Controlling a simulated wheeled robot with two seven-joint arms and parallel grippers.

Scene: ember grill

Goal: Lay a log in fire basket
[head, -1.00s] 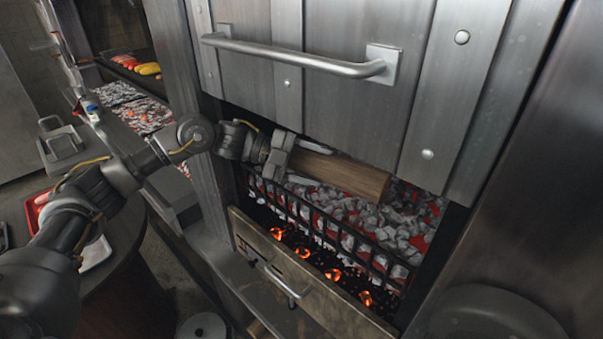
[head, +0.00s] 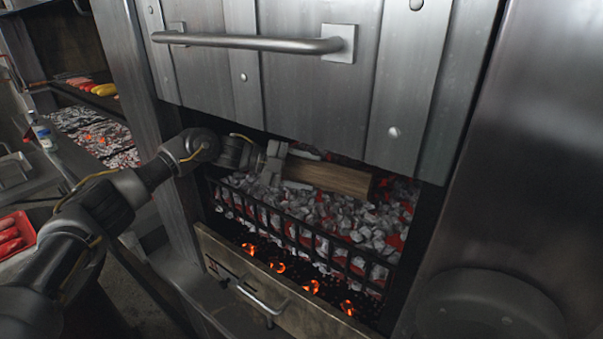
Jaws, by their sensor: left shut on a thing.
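The log (head: 330,177) is a pale brown split piece of wood, held lengthwise inside the grill opening. My left gripper (head: 284,162) is shut on its left end. The fire basket (head: 300,232) is a black barred rack filled with grey and red-glowing coals (head: 345,222). The log is over the rear part of the coals, below the raised metal door; I cannot tell whether it touches them. Its far right end is near the right side of the opening. My right gripper is not in view.
A raised metal door with a bar handle (head: 250,42) hangs just above the log.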

